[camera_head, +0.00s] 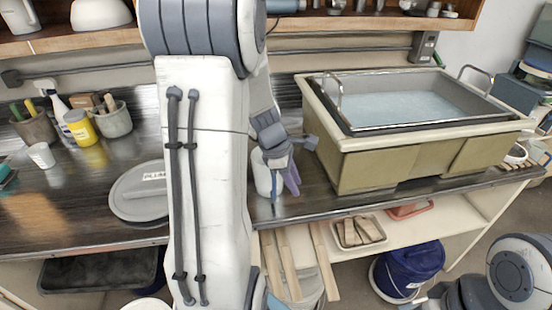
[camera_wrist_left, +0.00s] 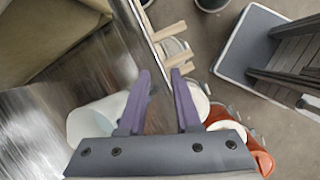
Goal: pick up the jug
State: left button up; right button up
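A white vessel that looks like the jug (camera_head: 262,172) stands near the counter's front edge, left of the basin and partly hidden by my left arm. In the left wrist view the white vessel (camera_wrist_left: 88,122) lies left of the fingers, partly behind the left finger and the gripper body. My left gripper (camera_head: 290,182) points down close beside it, on its right. Its purple fingers (camera_wrist_left: 161,88) are apart with nothing seen between them. Whether a finger touches the vessel, I cannot tell. My right arm shows at the lower right; its gripper is not clearly seen.
A basin (camera_head: 335,148) with water stands right on the counter. A grey lid (camera_head: 130,207) lies left of my arm. A yellow jar (camera_head: 80,128) and tool pots (camera_head: 36,130) stand further left. Below are wooden slats (camera_head: 290,262) and a blue bucket (camera_head: 408,268).

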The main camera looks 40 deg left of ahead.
pick_arm(q)
jog(key=s+a+n+t+p, duration=0.1)
jog(key=s+a+n, duration=0.1)
jog(key=a+n, duration=0.55)
send_near(275, 198)
jog(key=w, duration=0.2)
jog(key=shift+m+y, duration=0.4)
jog(key=shift+m, duration=0.05)
jog(key=shift+d+b+x, duration=0.2)
jog(key=shift+x, duration=1.35)
jog(key=shift+d+b+x, duration=0.2)
jog(key=shift+x, duration=1.35)
jog(key=shift+s, duration=0.15)
grip_shut()
jog(key=shift+r, duration=0.1)
